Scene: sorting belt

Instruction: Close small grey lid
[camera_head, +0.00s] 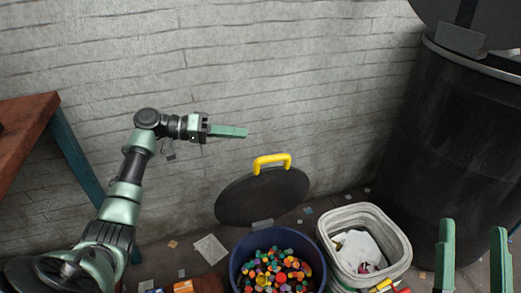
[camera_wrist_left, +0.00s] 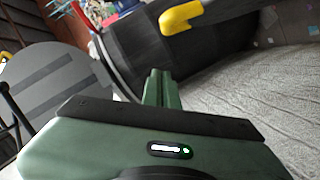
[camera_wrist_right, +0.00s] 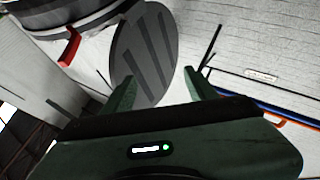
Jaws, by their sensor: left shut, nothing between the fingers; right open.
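A round dark grey lid (camera_head: 240,200) with a yellow handle (camera_head: 272,160) stands tilted up behind a blue bin (camera_head: 240,277), apparently the small grey lid. The yellow handle also shows at the top of the left wrist view (camera_wrist_left: 180,16). My left gripper (camera_head: 243,131) is shut and empty, above and left of the handle, not touching it. My right gripper (camera_head: 474,228) is open and empty at the lower right, in front of a large black bin (camera_head: 432,140). In the right wrist view, a grey slatted disc (camera_wrist_right: 145,52) lies beyond its fingers; I cannot tell which lid it is.
The blue bin is full of coloured balls. A whitish bin (camera_head: 385,225) beside it holds white crumpled material. The black bin's lid (camera_head: 470,20) is raised at the top right. A brown table (camera_head: 25,125) is on the left. A brick wall (camera_head: 300,80) stands behind; scraps litter the floor.

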